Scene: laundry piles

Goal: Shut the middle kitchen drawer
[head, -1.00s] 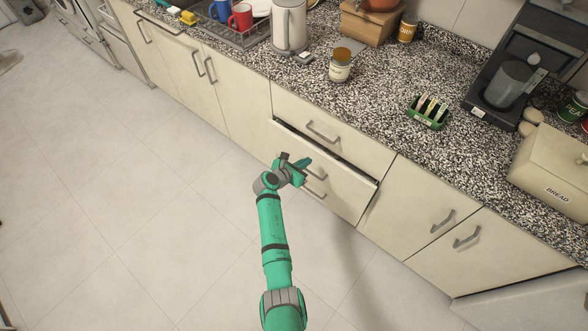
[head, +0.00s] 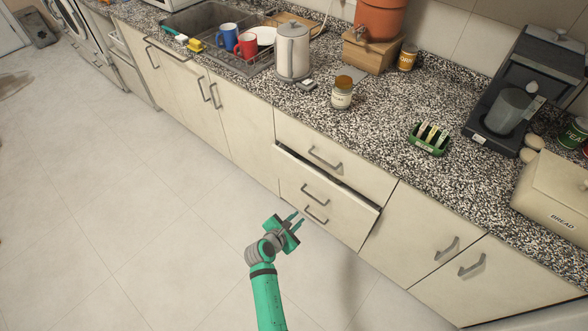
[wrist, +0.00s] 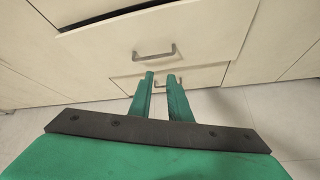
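The middle drawer (head: 335,210) is cream-coloured with a grey bar handle (head: 315,194). It stands slightly open, with a dark gap along its top edge below the top drawer (head: 350,163). In the wrist view the middle drawer (wrist: 205,40) fills the upper part, with its handle (wrist: 155,53) ahead of the fingers. My green gripper (head: 295,217) is in front of and to the lower left of the drawer handles, apart from the drawer front. In the wrist view its fingers (wrist: 159,75) are spread with a gap between them, and nothing is held.
A bottom drawer handle (head: 316,215) shows just below the middle drawer. Cupboard doors (head: 420,232) flank the drawer stack. The speckled counter (head: 380,125) above carries a jar (head: 342,92), a kettle (head: 292,52) and a green rack (head: 429,139).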

